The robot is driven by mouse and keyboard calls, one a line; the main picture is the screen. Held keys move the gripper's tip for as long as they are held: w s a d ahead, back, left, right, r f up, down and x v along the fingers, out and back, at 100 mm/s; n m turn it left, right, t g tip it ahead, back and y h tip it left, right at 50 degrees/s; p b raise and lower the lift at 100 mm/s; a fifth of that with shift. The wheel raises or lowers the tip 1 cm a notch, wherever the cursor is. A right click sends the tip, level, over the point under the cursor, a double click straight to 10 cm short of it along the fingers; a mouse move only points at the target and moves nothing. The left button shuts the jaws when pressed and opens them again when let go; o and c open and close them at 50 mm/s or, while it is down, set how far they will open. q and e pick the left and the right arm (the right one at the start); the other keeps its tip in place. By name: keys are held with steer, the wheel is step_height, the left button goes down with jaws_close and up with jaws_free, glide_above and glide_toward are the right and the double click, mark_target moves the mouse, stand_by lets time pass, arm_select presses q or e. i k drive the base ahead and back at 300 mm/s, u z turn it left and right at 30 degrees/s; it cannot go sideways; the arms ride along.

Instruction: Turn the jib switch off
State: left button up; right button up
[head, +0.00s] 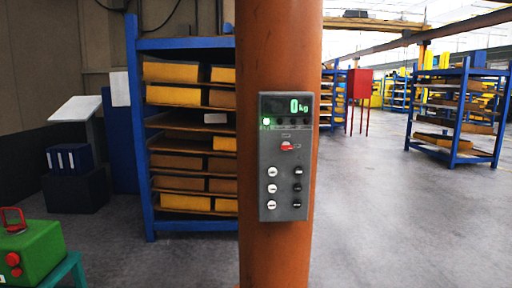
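A grey control box (286,155) is mounted on an orange-brown column (278,40) in the middle of the head view. Its display (298,105) reads 0 kg in green. A green lamp (266,121) is lit below the display at the left. A red switch handle (290,146) sits mid-panel and lies roughly sideways, pointing right. Its small markings are too small to read. Several white and black buttons (272,188) sit below it in two columns. Neither of my grippers is in view.
A blue rack (140,130) with yellow castings stands behind the column at left. A green box (32,250) with a red handle sits on a green stand at lower left. Another blue rack (463,110) and a red cabinet (359,86) stand at right. The floor (400,220) at right is clear.

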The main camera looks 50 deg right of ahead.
mark_target(286, 146)
steer(key=z, duration=0.7)
steer(key=i, duration=0.95)
steer(key=z, duration=0.95)
